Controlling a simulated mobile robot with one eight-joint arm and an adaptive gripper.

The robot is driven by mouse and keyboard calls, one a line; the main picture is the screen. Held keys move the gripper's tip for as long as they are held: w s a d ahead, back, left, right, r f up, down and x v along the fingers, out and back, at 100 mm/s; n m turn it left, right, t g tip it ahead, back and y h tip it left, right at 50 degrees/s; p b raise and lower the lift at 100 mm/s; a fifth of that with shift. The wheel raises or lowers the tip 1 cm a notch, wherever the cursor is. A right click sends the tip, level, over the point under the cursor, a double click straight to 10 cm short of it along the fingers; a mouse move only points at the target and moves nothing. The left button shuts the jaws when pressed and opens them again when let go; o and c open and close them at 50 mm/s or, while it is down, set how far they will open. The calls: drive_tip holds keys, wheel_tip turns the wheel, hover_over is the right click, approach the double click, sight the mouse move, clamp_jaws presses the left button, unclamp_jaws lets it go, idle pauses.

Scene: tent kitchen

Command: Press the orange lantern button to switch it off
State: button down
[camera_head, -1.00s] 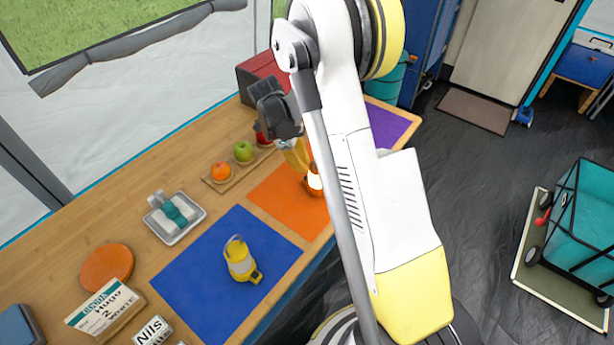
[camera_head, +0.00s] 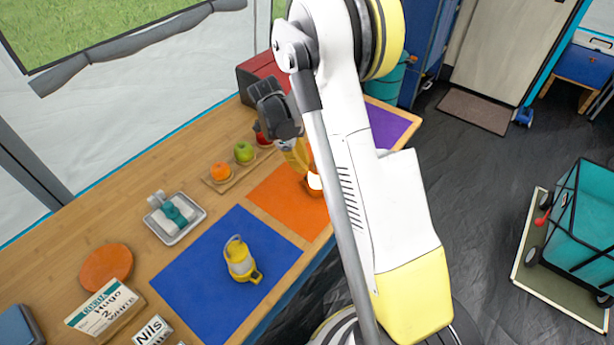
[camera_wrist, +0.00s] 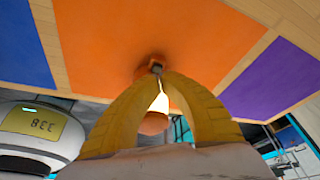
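The lit orange lantern (camera_head: 314,181) stands on the orange mat (camera_head: 272,190), partly hidden behind my arm in the head view. In the wrist view its bright glowing part (camera_wrist: 158,103) and an orange part (camera_wrist: 153,124) show between my fingers. My gripper (camera_head: 300,165) is above the mat, right at the lantern. In the wrist view its two yellow fingers (camera_wrist: 158,76) arch together with their tips meeting; nothing is seen held. The fingertips overlap the lantern in the picture; I cannot tell whether they touch it. The button cannot be made out.
A yellow lantern (camera_head: 241,260) stands on the blue mat (camera_head: 205,285). A fruit board (camera_head: 212,184) bears an orange and a green apple. A metal tray (camera_head: 188,232) lies left of it. A purple mat (camera_head: 388,125) and a red box (camera_head: 258,73) are farther back.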

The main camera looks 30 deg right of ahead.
sight(304, 178)
drive_tip(key=shift+f+b, duration=0.75)
drive_tip(key=shift+f, duration=1)
idle(0.8)
drive_tip(key=shift+r+p, duration=2.2)
drive_tip(key=shift+r, duration=1.35)
drive_tip(key=s+a+r+n+t+y, duration=0.1)
drive_tip(key=s+a+r+n+t, duration=0.1)
drive_tip(key=s+a+r+n, duration=0.35)
drive_tip(key=s+a+r+n+t, duration=0.2)
drive_tip(key=a+r+n+t, duration=0.1)
drive_tip(key=r+n, duration=0.55)
drive_tip(key=s+a+r+n+t+y, duration=0.2)
drive_tip(key=s+a+r+n+t, duration=0.2)
drive_tip(key=s+n, duration=0.6)
drive_tip(key=shift+s+a+r+n+t, duration=0.35)
drive_tip(key=shift+a+r+n, duration=0.55)
drive_tip(key=shift+a, duration=0.45)
